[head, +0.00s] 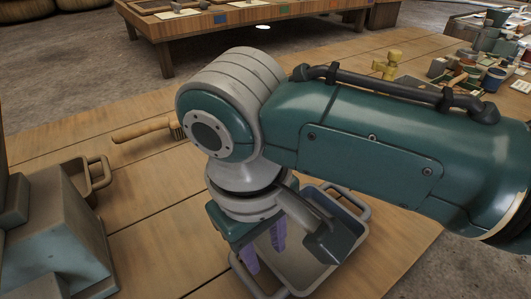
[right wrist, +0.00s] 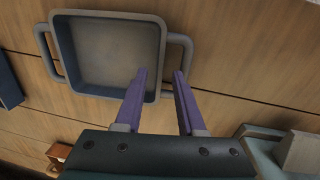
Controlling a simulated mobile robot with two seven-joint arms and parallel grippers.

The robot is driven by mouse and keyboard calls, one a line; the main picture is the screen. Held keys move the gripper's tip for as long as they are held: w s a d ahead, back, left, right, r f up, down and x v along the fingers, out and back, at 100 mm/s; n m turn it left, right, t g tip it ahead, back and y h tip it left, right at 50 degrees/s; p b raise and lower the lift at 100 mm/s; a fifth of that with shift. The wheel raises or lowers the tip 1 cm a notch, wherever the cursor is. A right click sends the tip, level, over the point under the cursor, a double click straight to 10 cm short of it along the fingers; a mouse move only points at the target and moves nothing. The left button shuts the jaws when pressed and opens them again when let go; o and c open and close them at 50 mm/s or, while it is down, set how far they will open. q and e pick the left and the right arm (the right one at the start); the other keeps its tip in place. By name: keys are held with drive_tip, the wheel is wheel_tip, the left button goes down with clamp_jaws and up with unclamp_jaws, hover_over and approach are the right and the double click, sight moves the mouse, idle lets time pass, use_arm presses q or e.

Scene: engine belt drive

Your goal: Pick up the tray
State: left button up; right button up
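The grey tray (head: 292,266) with a loop handle at each end sits on the wooden table, partly hidden by my right arm in the head view. In the right wrist view the tray (right wrist: 110,50) looks empty. My right gripper (head: 264,252) points down over the tray's near side, its purple fingers apart. In the right wrist view the open fingertips (right wrist: 161,73) lie over the tray's right edge and the right handle (right wrist: 187,60), with nothing between them. I cannot tell how high they are above it. My left gripper is not in view.
A worn grey-teal block (head: 58,235) and a brown bin with a handle (head: 92,178) stand at the left. A wooden-handled brush (head: 145,131) lies behind. A yellow part (head: 387,66) and assorted items are at the back right. The table's middle left is clear.

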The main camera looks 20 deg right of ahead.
sight(267, 259)
drive_tip(key=f, duration=0.3)
drive_tip(key=shift+w+d+f+b, duration=0.1)
drive_tip(key=shift+d+b, duration=0.15)
drive_tip(key=shift+b, duration=0.15)
clamp_jaws()
idle(1.0)
